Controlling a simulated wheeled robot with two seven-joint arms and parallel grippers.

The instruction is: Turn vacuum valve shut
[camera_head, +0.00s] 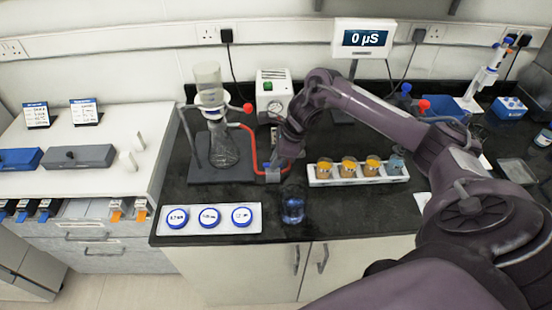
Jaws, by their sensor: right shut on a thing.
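The filter flask (222,148) with a tall glass funnel (208,85) stands on a dark stand base at the left of the black bench. A red vacuum hose (253,138) runs from the flask and bends down and right toward my right gripper. My right gripper (272,173) reaches in from the right, low over the bench, just right of the stand base. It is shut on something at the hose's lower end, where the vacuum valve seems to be. The fingers hide the valve, so its handle angle cannot be told. My left gripper is out of view.
A white vacuum pump (272,88) with a gauge stands behind my arm. A glass of blue liquid (293,205) stands close in front of the gripper. A white rack (357,180) with amber jars is to the right. A tray (170,226) with blue-rimmed dishes is front left.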

